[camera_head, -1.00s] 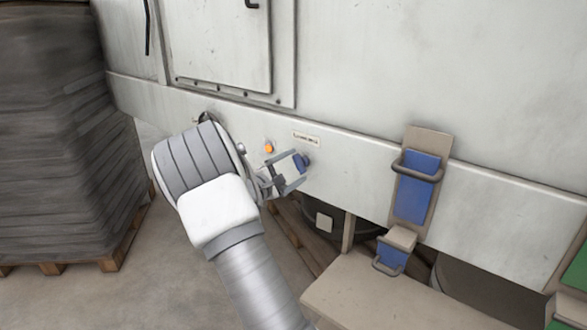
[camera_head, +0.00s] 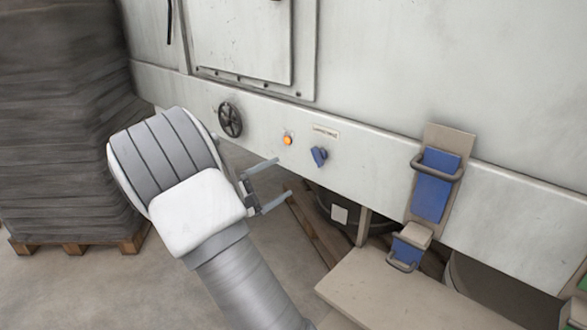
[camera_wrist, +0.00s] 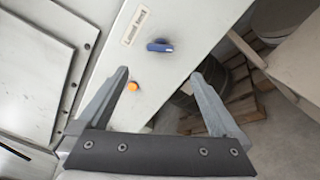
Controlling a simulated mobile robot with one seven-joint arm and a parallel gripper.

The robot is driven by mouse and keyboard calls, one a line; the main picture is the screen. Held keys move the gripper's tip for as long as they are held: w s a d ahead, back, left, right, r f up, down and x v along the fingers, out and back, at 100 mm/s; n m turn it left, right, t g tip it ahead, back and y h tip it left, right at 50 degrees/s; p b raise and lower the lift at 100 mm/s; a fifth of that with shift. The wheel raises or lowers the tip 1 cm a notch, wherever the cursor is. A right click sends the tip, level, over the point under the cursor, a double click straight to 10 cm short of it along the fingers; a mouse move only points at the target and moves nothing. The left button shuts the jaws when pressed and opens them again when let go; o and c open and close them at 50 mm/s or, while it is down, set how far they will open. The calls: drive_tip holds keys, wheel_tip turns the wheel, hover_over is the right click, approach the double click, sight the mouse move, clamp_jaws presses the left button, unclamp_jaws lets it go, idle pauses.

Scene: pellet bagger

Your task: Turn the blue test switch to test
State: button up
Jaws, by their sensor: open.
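The blue test switch (camera_head: 319,156) is a small blue knob on the pale machine panel, right of an orange button and below a small label plate. In the head view its handle looks tilted off upright. It also shows in the wrist view (camera_wrist: 160,46), beyond my fingertips and between their lines. My gripper (camera_head: 284,179) is open and empty, left of and below the switch and apart from it. In the wrist view the two fingers of my gripper (camera_wrist: 158,80) are spread wide with nothing between them.
An orange button (camera_head: 287,139) and a black handwheel (camera_head: 230,120) sit left of the switch. A label plate (camera_head: 326,132) is above it. A blue latch-like part (camera_head: 433,186) stands to the right, above a beige surface (camera_head: 400,295). A wrapped pallet stack (camera_head: 65,120) stands left.

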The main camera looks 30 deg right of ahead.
drive_tip(key=v, duration=0.3)
drive_tip(key=shift+s+a, duration=0.15)
drive_tip(key=shift+a, duration=0.1)
